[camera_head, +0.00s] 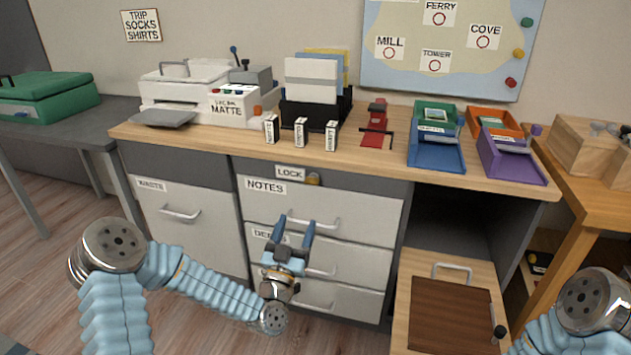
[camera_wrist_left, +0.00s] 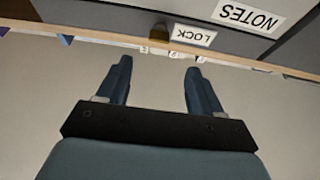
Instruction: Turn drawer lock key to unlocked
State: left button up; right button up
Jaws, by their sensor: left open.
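The drawer lock (camera_head: 313,179) is a small brass-coloured piece on the grey rail under the desktop, just right of the white LOCK label (camera_head: 290,173). In the left wrist view the lock (camera_wrist_left: 159,33) shows upside down beside the LOCK label (camera_wrist_left: 194,35), beyond the fingertips. The key's shape and angle are too small to tell. My left gripper (camera_head: 294,224) is open and empty, its blue fingers pointing up in front of the drawers, below the lock and apart from it. It also shows open in the left wrist view (camera_wrist_left: 158,77). My right gripper is outside the views.
The NOTES drawer (camera_head: 350,215) and its handle (camera_head: 312,222) are behind my left fingers. The wooden desktop (camera_head: 230,142) overhangs above the lock. Small labelled blocks (camera_head: 300,131) stand near its front edge. A wooden board unit (camera_head: 450,300) is at lower right.

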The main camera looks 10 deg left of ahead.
aim_at(312, 180)
pick_arm(q)
jog(key=p+x, duration=0.2)
jog(key=x, duration=1)
jog(key=shift+w, duration=0.25)
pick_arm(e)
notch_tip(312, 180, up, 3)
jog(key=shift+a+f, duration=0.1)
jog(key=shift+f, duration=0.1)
pick_arm(q)
jog(key=shift+c, duration=0.3)
